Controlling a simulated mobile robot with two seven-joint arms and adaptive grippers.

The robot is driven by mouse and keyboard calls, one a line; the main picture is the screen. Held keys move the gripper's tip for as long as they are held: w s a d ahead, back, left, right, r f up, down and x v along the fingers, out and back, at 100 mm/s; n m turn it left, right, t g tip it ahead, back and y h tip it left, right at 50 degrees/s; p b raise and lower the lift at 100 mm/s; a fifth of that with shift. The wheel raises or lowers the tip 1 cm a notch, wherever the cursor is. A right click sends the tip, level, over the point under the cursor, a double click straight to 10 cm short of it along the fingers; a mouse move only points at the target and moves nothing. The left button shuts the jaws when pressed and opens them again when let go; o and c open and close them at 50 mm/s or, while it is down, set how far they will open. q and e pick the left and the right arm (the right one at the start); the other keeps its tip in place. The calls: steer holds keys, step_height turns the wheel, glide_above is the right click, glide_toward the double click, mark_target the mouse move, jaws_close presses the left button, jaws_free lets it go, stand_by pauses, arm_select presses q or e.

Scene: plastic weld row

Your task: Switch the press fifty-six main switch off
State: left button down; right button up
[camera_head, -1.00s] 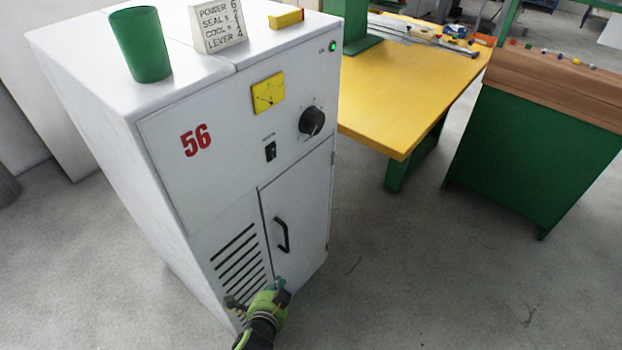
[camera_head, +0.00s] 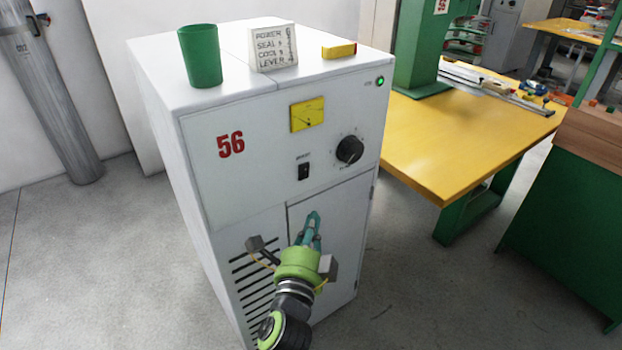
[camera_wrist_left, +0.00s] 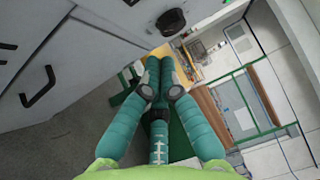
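The white press cabinet (camera_head: 255,185) marked with a red 56 fills the middle of the head view. Its main switch (camera_head: 303,171) is a small black rocker under a short label, left of the round black knob (camera_head: 349,150). The knob also shows at the top of the left wrist view (camera_wrist_left: 170,21). A green lamp (camera_head: 380,80) glows at the panel's top right. My left gripper (camera_head: 313,221) is in front of the cabinet door, below the switch and apart from it. Its teal fingers are together (camera_wrist_left: 158,65) with nothing between them. My right gripper is not in view.
A green cup (camera_head: 200,55), a lettered card (camera_head: 273,48) and a yellow box (camera_head: 339,50) stand on the cabinet. The door handle (camera_wrist_left: 38,88) shows in the wrist view. A yellow table (camera_head: 440,155) stands close on the right.

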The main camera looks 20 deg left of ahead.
arm_select(q)
steer(key=p, duration=0.1)
glide_toward(305, 172)
steer(key=w+d+r, duration=0.1)
steer(key=w+d, duration=0.3)
steer(key=w, duration=0.1)
steer(key=shift+w+a+r+p, duration=0.15)
steer(key=shift+w+a+p, duration=0.15)
steer(key=shift+w+a, duration=0.35)
steer(key=shift+w+a+r+p, duration=0.1)
steer(key=shift+w+a+p, duration=0.25)
steer(key=shift+a, duration=0.55)
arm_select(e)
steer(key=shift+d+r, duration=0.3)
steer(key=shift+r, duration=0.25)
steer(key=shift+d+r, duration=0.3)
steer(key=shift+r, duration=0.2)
arm_select(q)
steer(key=shift+w, duration=0.1)
